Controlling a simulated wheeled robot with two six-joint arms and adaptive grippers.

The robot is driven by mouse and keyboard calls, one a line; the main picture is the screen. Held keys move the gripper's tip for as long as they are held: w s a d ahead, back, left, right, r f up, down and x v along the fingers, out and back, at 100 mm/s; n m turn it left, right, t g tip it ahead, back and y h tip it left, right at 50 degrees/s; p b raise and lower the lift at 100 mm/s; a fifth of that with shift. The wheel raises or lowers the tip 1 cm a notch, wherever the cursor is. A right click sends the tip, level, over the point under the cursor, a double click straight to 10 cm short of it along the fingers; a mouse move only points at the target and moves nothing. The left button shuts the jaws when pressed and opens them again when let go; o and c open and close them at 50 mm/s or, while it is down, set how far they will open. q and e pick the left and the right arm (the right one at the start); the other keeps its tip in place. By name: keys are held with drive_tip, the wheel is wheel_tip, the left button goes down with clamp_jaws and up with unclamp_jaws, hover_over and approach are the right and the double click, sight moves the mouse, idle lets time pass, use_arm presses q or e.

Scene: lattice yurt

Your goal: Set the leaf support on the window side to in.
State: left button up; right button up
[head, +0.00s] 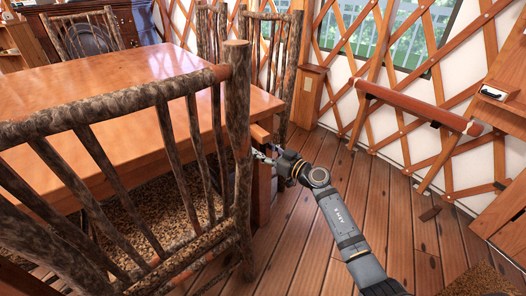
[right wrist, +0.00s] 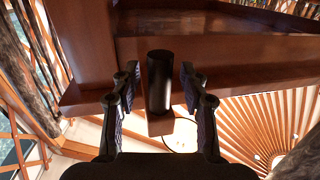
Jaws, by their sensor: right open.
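The wooden table (head: 120,75) has a short wooden bar end (head: 262,132) sticking out under its top at the near right corner; it looks like the leaf support. In the right wrist view a dark cylindrical knob (right wrist: 160,82) stands out from a wooden bar (right wrist: 160,125) below the table's underside. My right gripper (head: 267,154) is at this corner, just below the bar end. In the right wrist view my right gripper (right wrist: 158,75) is open, with one finger on each side of the knob and gaps visible. My left gripper is out of view.
A rustic log chair (head: 238,120) stands close left of my right arm and partly covers the table. More chairs (head: 285,60) stand behind. A lattice wall with a window (head: 385,30) and a reddish wooden rail (head: 418,105) is at right.

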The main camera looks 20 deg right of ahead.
clamp_jaws()
idle(0.9)
